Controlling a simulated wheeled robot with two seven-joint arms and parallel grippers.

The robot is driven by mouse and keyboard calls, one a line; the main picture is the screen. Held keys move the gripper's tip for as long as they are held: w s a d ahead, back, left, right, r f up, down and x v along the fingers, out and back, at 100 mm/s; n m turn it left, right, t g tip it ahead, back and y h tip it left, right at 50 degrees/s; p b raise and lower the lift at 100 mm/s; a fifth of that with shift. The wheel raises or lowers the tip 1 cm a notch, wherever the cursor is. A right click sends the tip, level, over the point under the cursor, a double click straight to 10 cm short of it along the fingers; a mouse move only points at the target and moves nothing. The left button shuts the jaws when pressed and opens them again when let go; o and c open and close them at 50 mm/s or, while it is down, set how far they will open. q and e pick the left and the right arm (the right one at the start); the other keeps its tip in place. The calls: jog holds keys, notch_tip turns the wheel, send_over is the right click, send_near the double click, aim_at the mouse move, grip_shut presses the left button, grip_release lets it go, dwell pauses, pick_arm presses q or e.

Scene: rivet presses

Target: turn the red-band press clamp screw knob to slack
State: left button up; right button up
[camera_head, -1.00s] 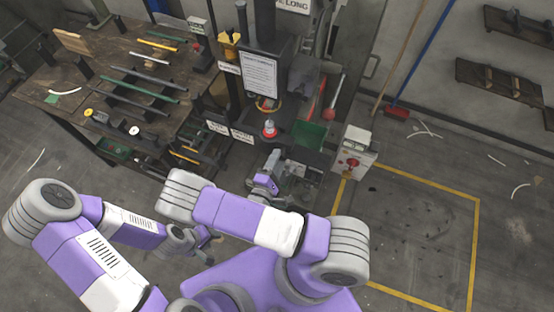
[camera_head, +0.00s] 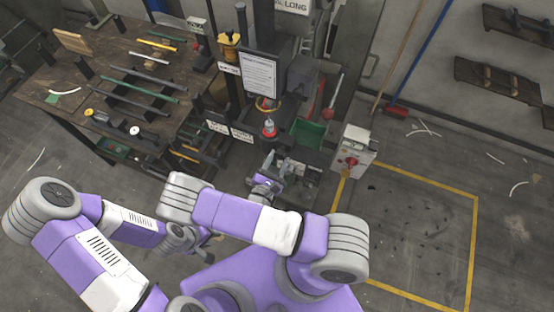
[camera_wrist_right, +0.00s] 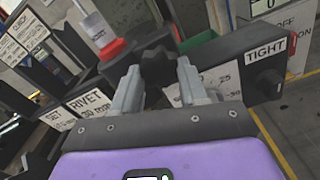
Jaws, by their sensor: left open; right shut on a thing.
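The black lobed knob (camera_wrist_right: 158,68) sits between the two fingertips of my right gripper (camera_wrist_right: 157,82) in the right wrist view, and the gripper is shut on it. The knob is at the left part of a dark block (camera_wrist_right: 240,62) with a white TIGHT label (camera_wrist_right: 265,52) to the right. In the head view my right gripper (camera_head: 272,174) is low in front of the press (camera_head: 262,75); the knob is too small to tell there. My left gripper (camera_head: 205,248) is open and empty, away from the press.
A workbench (camera_head: 62,115) with several rods lies left of the press. A green bin (camera_head: 308,133) is behind. Yellow floor lines (camera_head: 420,178) enclose clear floor at the right.

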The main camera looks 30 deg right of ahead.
jog(key=n, duration=0.4)
jog(key=shift+n, duration=0.3)
dwell(0.3)
jog(key=o, duration=1.1)
jog(key=shift+c, duration=0.2)
